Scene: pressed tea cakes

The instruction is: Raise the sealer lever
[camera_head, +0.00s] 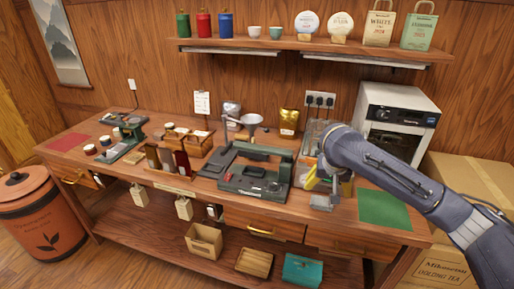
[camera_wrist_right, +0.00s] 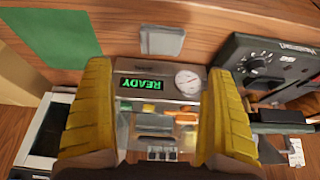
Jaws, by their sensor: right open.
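The sealer (camera_head: 255,180) is a dark green-grey machine in the middle of the bench in the head view. Its long lever (camera_head: 262,152) lies low and nearly level along the top. My right gripper (camera_head: 326,182) is to the right of the sealer, apart from it, with yellow fingers pointing down over the bench. In the right wrist view, my right gripper (camera_wrist_right: 160,78) is open with nothing between the fingertips. There the sealer's black panel with a knob (camera_wrist_right: 258,64) shows at the right, partly cut off. My left gripper is not in view.
A metal device with a green READY display (camera_wrist_right: 147,84) and a dial stands below my right gripper. A small silver block (camera_wrist_right: 162,41) lies by it. A green mat (camera_head: 385,210) is clear at the right. A wooden rack (camera_head: 190,142) stands left of the sealer.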

